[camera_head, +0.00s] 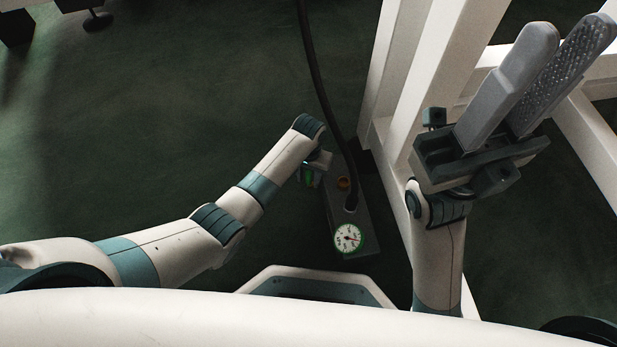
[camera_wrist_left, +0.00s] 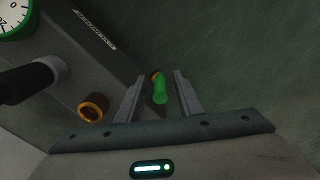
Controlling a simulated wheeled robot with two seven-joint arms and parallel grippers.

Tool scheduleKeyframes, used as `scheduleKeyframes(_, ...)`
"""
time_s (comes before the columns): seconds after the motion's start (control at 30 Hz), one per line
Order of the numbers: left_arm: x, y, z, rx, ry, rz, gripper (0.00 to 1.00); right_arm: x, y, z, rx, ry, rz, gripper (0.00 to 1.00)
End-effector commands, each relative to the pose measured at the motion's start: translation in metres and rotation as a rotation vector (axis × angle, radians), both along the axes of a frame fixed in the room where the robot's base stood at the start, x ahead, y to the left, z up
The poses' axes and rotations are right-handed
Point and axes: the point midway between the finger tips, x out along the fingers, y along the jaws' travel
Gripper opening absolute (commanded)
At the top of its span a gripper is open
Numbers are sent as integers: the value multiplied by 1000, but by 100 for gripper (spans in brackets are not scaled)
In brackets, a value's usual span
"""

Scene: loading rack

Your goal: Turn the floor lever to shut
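The floor lever has a green handle (camera_wrist_left: 160,90), which shows between the two fingers of my left gripper (camera_wrist_left: 155,88) in the left wrist view. Dark gaps show on both sides of the handle, so the fingers look apart from it. In the head view my left gripper (camera_head: 312,172) is low beside the grey floor box (camera_head: 365,215), mostly hidden by my wrist. The lever's pivot is largely hidden. My right gripper (camera_head: 568,40) is raised at the upper right, with its fingers apart and nothing between them.
The box carries a round gauge (camera_head: 347,238) with a green rim, a brass fitting (camera_head: 343,183) and a thick black hose (camera_head: 318,75) rising from it. A white rack frame (camera_head: 425,70) stands close on the right. The dark green floor to the left is mostly clear.

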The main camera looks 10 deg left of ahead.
Motion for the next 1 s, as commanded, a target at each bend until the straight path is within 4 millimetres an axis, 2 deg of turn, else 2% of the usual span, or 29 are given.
scheduleKeyframes(0.13, 0, 0, 0, 0, 0, 0, 33, 0, 0, 0, 0, 0, 0, 31)
scheduleKeyframes(0.17, 0, 0, 0, 0, 0, 0, 29, 0, 0, 0, 0, 0, 0, 31)
scheduleKeyframes(0.27, 0, 0, 0, 0, 0, 0, 5, 0, 0, 0, 0, 0, 0, 31)
scheduleKeyframes(0.3, 0, 0, 0, 0, 0, 0, 0, 0, 0, 0, 0, 0, 0, 31)
scheduleKeyframes(0.77, -3, -1, 4, 13, -42, -1, 0, -1, -3, 9, 2, -1, -14, 31)
scheduleKeyframes(0.87, -6, -2, 5, 23, -75, 0, 0, 5, -4, -4, -20, 51, -30, 31)
scheduleKeyframes(1.0, -10, -3, 5, 45, -139, -2, 0, 5, -8, -8, -35, 86, -51, 31)
